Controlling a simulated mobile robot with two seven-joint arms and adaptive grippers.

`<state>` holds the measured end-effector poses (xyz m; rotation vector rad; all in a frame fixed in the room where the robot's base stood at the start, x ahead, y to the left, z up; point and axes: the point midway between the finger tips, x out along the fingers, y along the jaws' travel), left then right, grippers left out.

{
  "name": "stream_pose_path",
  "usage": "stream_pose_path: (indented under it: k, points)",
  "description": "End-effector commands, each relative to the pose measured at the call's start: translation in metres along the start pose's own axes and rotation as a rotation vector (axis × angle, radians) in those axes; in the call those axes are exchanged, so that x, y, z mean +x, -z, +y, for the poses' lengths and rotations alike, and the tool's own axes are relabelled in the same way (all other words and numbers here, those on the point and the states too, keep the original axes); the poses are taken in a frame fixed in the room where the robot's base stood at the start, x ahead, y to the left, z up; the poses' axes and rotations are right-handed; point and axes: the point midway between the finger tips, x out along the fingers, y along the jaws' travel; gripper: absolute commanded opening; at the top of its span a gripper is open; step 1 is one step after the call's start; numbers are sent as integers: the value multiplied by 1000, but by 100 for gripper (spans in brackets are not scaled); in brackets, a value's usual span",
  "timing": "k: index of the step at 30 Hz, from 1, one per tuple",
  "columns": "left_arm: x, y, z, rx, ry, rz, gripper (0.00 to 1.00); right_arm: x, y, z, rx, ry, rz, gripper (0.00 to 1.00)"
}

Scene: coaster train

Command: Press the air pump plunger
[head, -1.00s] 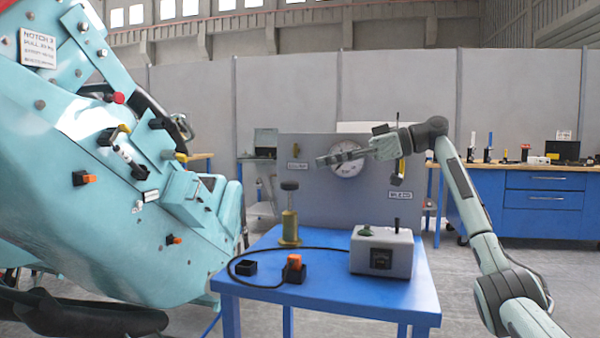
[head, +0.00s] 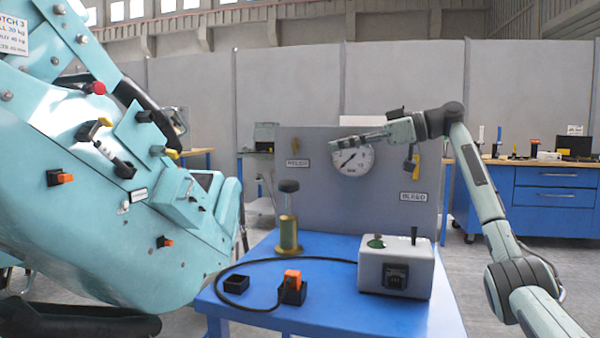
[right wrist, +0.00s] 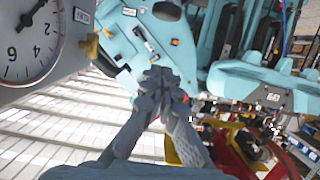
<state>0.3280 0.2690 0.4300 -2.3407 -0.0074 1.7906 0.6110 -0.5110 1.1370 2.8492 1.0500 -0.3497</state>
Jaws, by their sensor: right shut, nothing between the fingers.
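The air pump is a brass cylinder (head: 288,234) on a round base, upright on the blue table. Its plunger has a thin rod and a dark round knob (head: 289,186), raised well above the cylinder. My right gripper (head: 334,146) is shut and empty. In the head view it points left across the top of the gauge, above and to the right of the knob, apart from it. In the right wrist view the shut fingers (right wrist: 158,78) meet at their tips, with no pump visible there. My left gripper is not in view.
A grey panel with a round gauge (head: 352,158) stands behind the pump. On the blue table (head: 340,315) are a grey control box (head: 396,270), an orange-topped plug (head: 292,285) with a black cable, and a small black holder (head: 236,284). A teal coaster car (head: 90,200) fills the left.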

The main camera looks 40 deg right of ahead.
Motion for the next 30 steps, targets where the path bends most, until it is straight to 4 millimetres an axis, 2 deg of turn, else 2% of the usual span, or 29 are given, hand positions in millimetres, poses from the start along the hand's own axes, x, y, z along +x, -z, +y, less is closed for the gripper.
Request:
stream_pose_path:
  k: [4, 8, 19, 21, 23, 30]
  points:
    - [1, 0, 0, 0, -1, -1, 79, 8, 0, 0, 1, 1, -1, 0]
    - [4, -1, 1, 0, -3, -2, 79, 27, 0, -1, 1, 4, -2, 0]
    - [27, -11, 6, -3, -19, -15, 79, 104, 1, -1, 0, 3, 0, 0]
    - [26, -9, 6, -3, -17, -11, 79, 105, -18, 0, 5, 0, -5, 0]
    - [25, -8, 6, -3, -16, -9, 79, 107, -25, 0, 4, 0, -4, 0]
    - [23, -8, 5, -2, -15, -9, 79, 110, -39, 0, 2, -1, -1, 0]
